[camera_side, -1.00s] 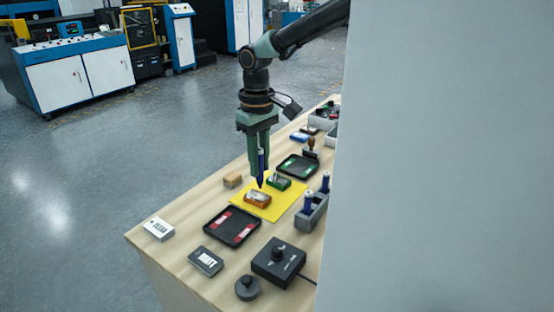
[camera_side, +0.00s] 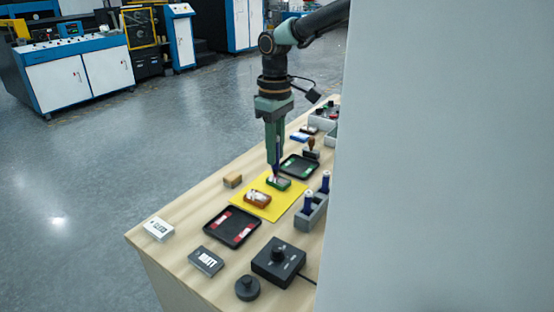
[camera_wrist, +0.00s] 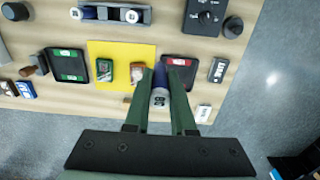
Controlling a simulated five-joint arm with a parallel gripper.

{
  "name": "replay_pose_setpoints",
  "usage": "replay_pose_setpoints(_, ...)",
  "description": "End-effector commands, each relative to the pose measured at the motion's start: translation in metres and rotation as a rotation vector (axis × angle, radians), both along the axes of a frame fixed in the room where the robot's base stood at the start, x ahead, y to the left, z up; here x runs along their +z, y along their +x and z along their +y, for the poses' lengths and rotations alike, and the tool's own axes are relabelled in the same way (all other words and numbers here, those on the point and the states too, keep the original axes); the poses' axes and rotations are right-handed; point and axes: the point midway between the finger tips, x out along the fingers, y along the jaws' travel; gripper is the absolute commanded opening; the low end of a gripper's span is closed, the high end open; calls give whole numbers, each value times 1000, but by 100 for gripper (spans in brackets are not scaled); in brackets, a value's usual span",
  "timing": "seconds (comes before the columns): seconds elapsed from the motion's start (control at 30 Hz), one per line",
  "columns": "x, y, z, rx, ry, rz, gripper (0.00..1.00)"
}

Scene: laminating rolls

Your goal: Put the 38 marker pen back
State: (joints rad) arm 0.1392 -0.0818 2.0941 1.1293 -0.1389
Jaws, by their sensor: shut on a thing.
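My gripper (camera_side: 275,157) is shut on a blue marker pen (camera_side: 277,168) and holds it upright, tip down. In the wrist view my gripper (camera_wrist: 160,78) has the pen (camera_wrist: 159,98) between its fingers, with a pale end bearing dark digits facing the camera. In the side view the pen tip is close above the green block (camera_side: 279,183) on the yellow mat (camera_side: 286,204); I cannot tell if it touches. A grey holder (camera_side: 311,218) right of the mat carries two blue pens, with a gap between them. The holder shows in the wrist view too (camera_wrist: 111,14).
A brown block (camera_side: 257,199) lies on the mat. Black trays with red (camera_side: 233,227) and green (camera_side: 300,167) pieces stand on either side. A black knob box (camera_side: 278,262) is at the near right. A wall hides the table's right side.

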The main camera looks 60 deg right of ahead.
Motion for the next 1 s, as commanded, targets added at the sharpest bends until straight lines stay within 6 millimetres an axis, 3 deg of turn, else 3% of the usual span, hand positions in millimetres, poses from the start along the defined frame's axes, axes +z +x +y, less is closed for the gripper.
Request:
replay_pose_setpoints(0.1, 17, -14, -40, -12, -1, -5, 0)
replay_pose_setpoints(0.23, 32, -32, -72, -10, -2, -5, 0)
replay_pose_setpoints(0.4, 44, -52, -98, -5, -2, -3, 0)
replay_pose_setpoints(0.53, 44, -58, -104, -1, 0, 1, 0)
replay_pose_setpoints(0.67, 22, -60, -105, 2, 3, 5, 0)
replay_pose_setpoints(1.0, -62, -60, -104, 1, 5, 8, 0)
